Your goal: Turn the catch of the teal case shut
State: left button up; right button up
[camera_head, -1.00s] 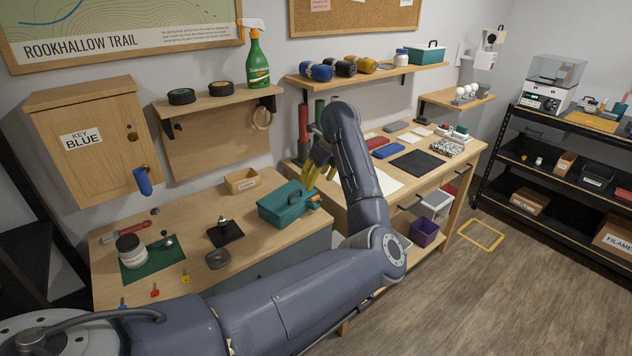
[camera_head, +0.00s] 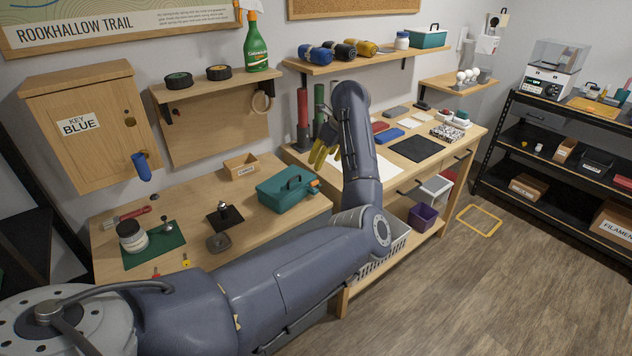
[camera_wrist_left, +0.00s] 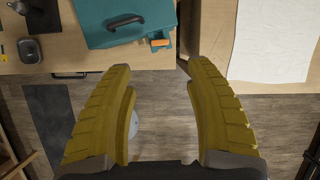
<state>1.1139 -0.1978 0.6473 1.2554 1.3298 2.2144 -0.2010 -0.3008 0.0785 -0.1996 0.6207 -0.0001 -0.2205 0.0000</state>
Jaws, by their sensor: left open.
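The teal case (camera_head: 283,193) sits closed-lidded on the wooden bench, with a dark handle on top. It also shows at the top of the left wrist view (camera_wrist_left: 110,12). Its orange catch (camera_head: 313,185) is on the right end of the case, and it shows in the left wrist view (camera_wrist_left: 160,43). My left gripper (camera_head: 325,155) is open and empty, with yellow fingers, above and to the right of the case. In the left wrist view the fingertips (camera_wrist_left: 158,70) point toward the catch, apart from it. My right gripper does not show.
A small wooden box (camera_head: 241,167) stands behind the case. A black pad (camera_head: 225,217) and a green mat (camera_head: 153,245) with a jar lie to the left. A second bench (camera_head: 465,142) with a white sheet stands to the right. Red and green cylinders stand behind my gripper.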

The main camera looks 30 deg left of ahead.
aim_at(315, 182)
pick_arm(q)
jog(key=x, duration=1.2)
jog(key=shift+f, duration=0.15)
jog(key=shift+c, duration=0.5)
grip_shut()
